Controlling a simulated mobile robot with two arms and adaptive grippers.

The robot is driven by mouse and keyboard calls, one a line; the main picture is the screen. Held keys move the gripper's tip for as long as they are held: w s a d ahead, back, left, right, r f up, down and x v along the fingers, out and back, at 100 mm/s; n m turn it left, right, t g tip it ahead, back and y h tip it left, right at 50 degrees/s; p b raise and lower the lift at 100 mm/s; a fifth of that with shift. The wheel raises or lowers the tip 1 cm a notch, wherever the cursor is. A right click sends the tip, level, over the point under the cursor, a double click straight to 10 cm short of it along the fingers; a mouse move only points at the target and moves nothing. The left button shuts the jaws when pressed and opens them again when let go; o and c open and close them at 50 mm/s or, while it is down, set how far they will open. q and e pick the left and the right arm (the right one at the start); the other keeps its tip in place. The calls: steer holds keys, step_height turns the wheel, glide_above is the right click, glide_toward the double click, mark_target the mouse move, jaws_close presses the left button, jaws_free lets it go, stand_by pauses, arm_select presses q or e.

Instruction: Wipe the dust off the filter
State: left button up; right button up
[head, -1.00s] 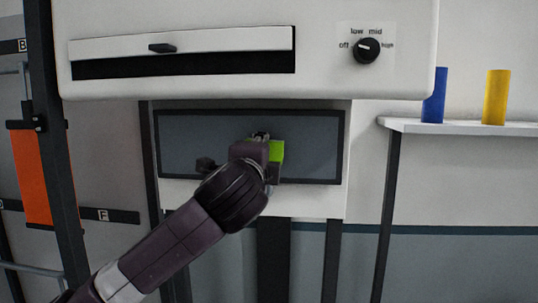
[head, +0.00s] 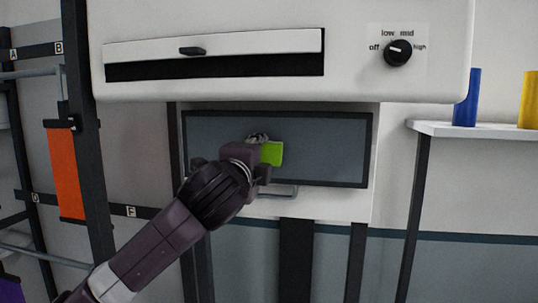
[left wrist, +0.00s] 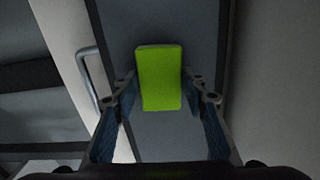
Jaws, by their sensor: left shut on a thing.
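The filter (head: 325,150) is a grey-blue rectangular panel in a dark frame, under the white machine hood. My left gripper (head: 258,153) is in front of the filter's middle, a little left of centre. It is shut on a bright green block-like wiper (head: 271,154), which is at the filter's face. In the left wrist view the green wiper (left wrist: 160,78) sits between the two fingers, with the grey panel behind it. I cannot tell whether it touches the panel. No dust is clearly visible. My right gripper is not in view.
A metal handle (head: 280,191) is below the filter. The hood above has a slot with a black-handled flap (head: 215,48) and a dial (head: 398,53). A white shelf (head: 470,129) at right holds a blue roll (head: 467,97) and a yellow roll (head: 530,100). An orange sheet (head: 66,172) hangs at left.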

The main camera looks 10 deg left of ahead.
arm_select(q)
steer(key=a+r+p, duration=0.1)
steer(key=a+p, duration=0.2)
steer(key=a, duration=0.4)
steer(key=shift+s+d+p, duration=0.2)
steer(key=shift+d+p, duration=0.6)
steer(key=shift+d, duration=7.6)
steer(key=a, duration=1.6)
steer(key=shift+w+a, duration=0.25)
steer(key=shift+w, duration=0.05)
steer(key=shift+s, duration=2.9)
